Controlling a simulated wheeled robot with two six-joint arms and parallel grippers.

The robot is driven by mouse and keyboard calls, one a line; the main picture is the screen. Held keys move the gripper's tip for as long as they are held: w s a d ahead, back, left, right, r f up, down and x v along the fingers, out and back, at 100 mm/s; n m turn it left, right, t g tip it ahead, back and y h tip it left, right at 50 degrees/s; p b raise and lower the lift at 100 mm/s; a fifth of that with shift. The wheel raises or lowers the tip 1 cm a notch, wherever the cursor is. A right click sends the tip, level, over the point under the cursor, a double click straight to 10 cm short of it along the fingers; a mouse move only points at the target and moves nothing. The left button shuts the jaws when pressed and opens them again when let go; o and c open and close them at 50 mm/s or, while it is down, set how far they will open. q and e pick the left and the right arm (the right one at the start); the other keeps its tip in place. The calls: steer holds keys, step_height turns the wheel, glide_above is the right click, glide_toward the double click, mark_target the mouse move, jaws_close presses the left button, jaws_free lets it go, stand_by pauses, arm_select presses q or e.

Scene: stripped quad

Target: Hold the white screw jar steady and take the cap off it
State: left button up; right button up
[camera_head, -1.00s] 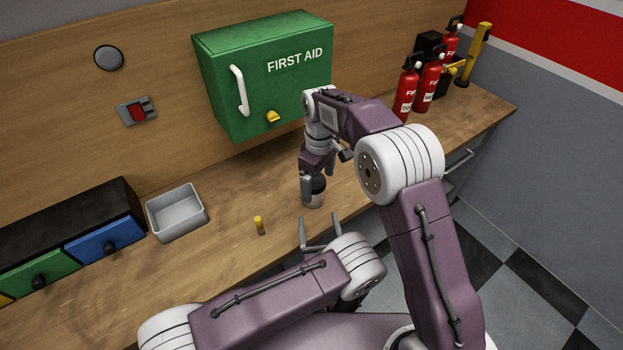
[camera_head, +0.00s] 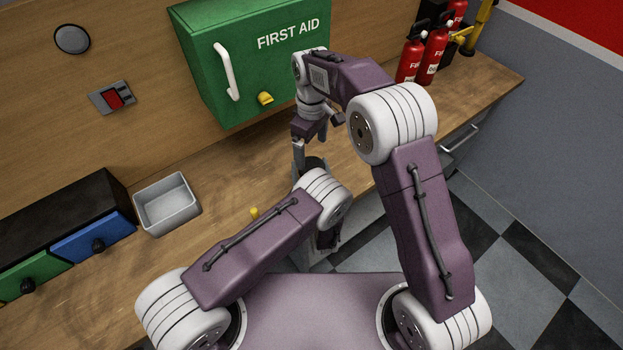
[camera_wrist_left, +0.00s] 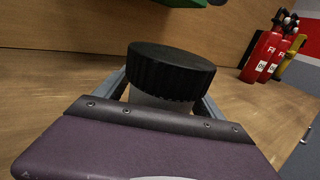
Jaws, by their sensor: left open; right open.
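The white screw jar (camera_wrist_left: 160,101) stands upright on the workbench with its black ribbed cap (camera_wrist_left: 170,70) on. In the head view the dark cap (camera_head: 315,162) shows just below my right gripper, and my left arm hides most of the jar's body. My left gripper (camera_wrist_left: 165,92) is open, with its grey fingers on either side of the jar's body below the cap. Whether the fingers touch the jar cannot be told. My right gripper (camera_head: 310,148) is open, pointing down above the cap.
A grey metal tray (camera_head: 168,228) and a small yellow item (camera_head: 254,212) are on the bench to the left. Drawers (camera_head: 92,238) stand farther left. A green first aid cabinet (camera_head: 206,75) hangs behind. Red extinguishers (camera_head: 432,60) stand at the back right.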

mark_target(312, 166)
arm_select(q)
steer(key=shift+r, duration=0.15)
arm_select(e)
steer(key=shift+s+r, duration=0.15)
steer(key=shift+s, duration=0.1)
arm_select(q)
steer(key=shift+w, duration=0.15)
steer(key=shift+c, duration=0.9)
arm_select(e)
steer(key=shift+w, duration=0.15)
arm_select(q)
steer(key=c, duration=0.5)
jaws_close()
arm_select(e)
steer(key=m, duration=1.2)
steer(key=shift+m, duration=0.4)
steer(key=m, duration=0.9)
steer(key=shift+m, duration=0.4)
steer(key=m, duration=0.8)
steer(key=shift+m, duration=0.4)
steer(key=m, duration=0.4)
steer(key=shift+m, duration=0.3)
step_height(312, 166, down, 8)
steer(key=shift+f, duration=0.1)
